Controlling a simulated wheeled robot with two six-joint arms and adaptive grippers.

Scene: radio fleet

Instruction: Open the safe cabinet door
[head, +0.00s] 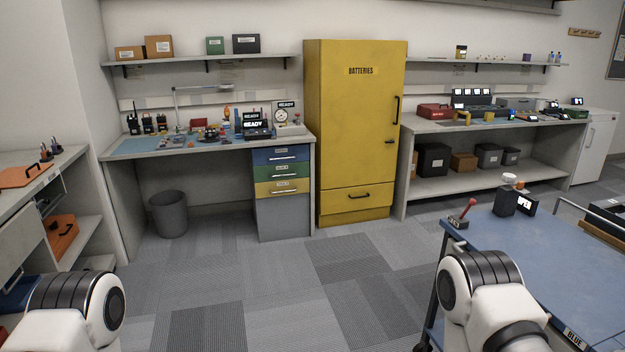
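The safe cabinet (335,135) is a tall yellow cabinet with the label "BATTERIES". It stands against the back wall, a little right of the middle. Its upper door (348,115) is shut, with a dark upright handle (396,110) at its right edge. A yellow drawer (345,205) with a dark handle sits shut below the door. Only links of my two arms show at the bottom left and bottom right. Both my grippers are out of view.
A blue-topped cart (530,250) stands at the lower right beside my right arm. A workbench (160,152) is left of the cabinet, with a grey bin (168,214) under it. A bench (490,128) stands right of it. Carpet floor (270,285) before the cabinet is clear.

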